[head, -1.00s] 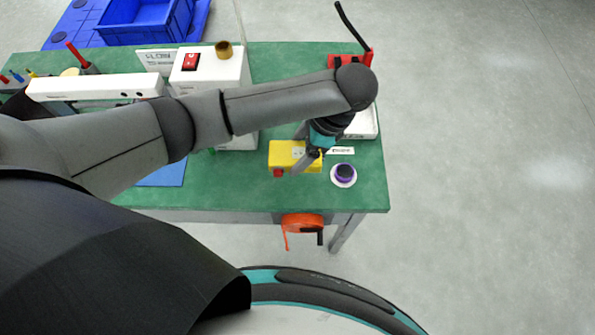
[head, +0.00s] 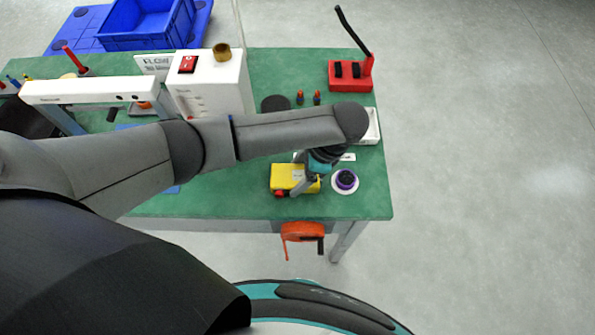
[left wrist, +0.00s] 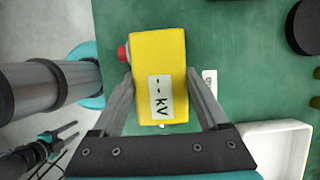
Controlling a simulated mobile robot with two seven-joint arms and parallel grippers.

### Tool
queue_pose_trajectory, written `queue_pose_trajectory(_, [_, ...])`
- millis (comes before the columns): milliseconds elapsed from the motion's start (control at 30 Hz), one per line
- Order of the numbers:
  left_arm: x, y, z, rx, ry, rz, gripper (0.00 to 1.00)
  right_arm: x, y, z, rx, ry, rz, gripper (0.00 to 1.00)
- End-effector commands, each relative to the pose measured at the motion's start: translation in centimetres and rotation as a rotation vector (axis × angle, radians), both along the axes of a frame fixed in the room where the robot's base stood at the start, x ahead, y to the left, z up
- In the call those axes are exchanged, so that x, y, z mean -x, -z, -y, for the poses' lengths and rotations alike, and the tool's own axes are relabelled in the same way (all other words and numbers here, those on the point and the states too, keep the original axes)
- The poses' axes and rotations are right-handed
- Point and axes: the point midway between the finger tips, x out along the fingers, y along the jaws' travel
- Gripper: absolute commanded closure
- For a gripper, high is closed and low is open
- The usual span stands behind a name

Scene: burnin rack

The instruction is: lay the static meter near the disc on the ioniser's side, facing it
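The static meter is a yellow box (head: 287,178) with a red knob and a white "kV" label, near the table's front right. My left gripper (left wrist: 160,75) has a finger on each side of it in the left wrist view and is shut on the meter (left wrist: 158,55). In the head view my left gripper (head: 308,180) partly covers it. A dark flat disc (head: 275,103) lies beside a white box with a red switch (head: 212,85), perhaps the ioniser; the disc also shows in the left wrist view (left wrist: 306,27). My right gripper (left wrist: 66,134) appears open, away from the table.
A purple-and-black round piece on a white base (head: 345,181) stands just right of the meter. A white tray (head: 372,128) and a red holder (head: 350,75) are at the right edge. Green mat (head: 230,200) is bare left of the meter.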

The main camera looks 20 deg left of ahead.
Motion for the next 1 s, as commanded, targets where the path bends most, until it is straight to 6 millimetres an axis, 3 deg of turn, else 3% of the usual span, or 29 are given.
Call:
queue_pose_trajectory(200, [0.0,0.0,0.0,0.000,0.000,0.000,0.00,-0.2,0.0,0.0,0.000,0.000,0.002,0.50])
queue_pose_trajectory(533, [0.0,-0.6,0.1,0.001,0.000,0.001,0.00,-0.2,-0.2,0.0,-0.001,0.000,0.004,0.50])
queue_pose_trajectory(667, [-0.3,-2.6,0.9,0.003,0.001,0.003,0.00,-0.2,-0.8,-0.1,-0.001,0.000,0.004,0.50])
queue_pose_trajectory(1000, [-1.1,-9.8,3.7,0.001,0.001,0.002,0.00,-0.3,-3.0,-0.1,-0.001,0.000,0.005,0.50])
